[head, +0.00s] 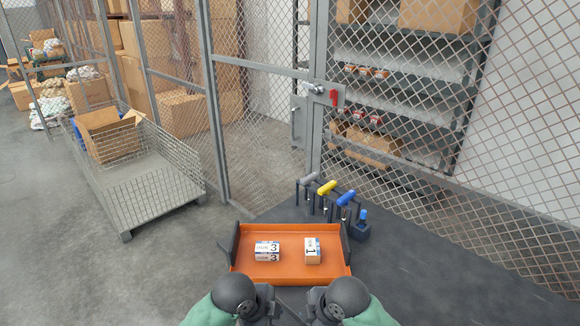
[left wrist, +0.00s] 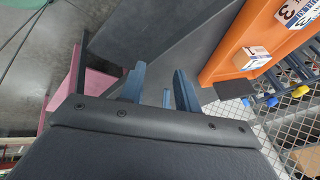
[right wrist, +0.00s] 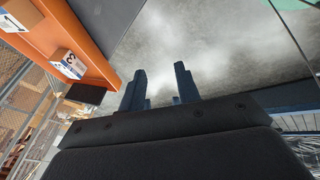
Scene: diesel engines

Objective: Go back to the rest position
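My left gripper shows in the left wrist view (left wrist: 160,88), with its two blue-grey fingers apart and nothing between them. My right gripper shows in the right wrist view (right wrist: 160,88), also with fingers apart and empty. In the head view only my two dark wrists show at the bottom centre, and the fingertips are hidden. An orange tray (head: 290,277) lies on the dark table in front of them. It holds a box marked 3 (head: 267,252) and a box marked 1 (head: 312,251), which are apart. Neither gripper touches the tray or boxes.
A rack with grey, yellow and blue-handled tools (head: 327,188) stands behind the tray, with a small blue-topped item (head: 363,226) beside it. A mesh fence (head: 420,110) rises beyond the table. A wire cart (head: 150,190) holding a cardboard box (head: 110,135) stands on the floor at left.

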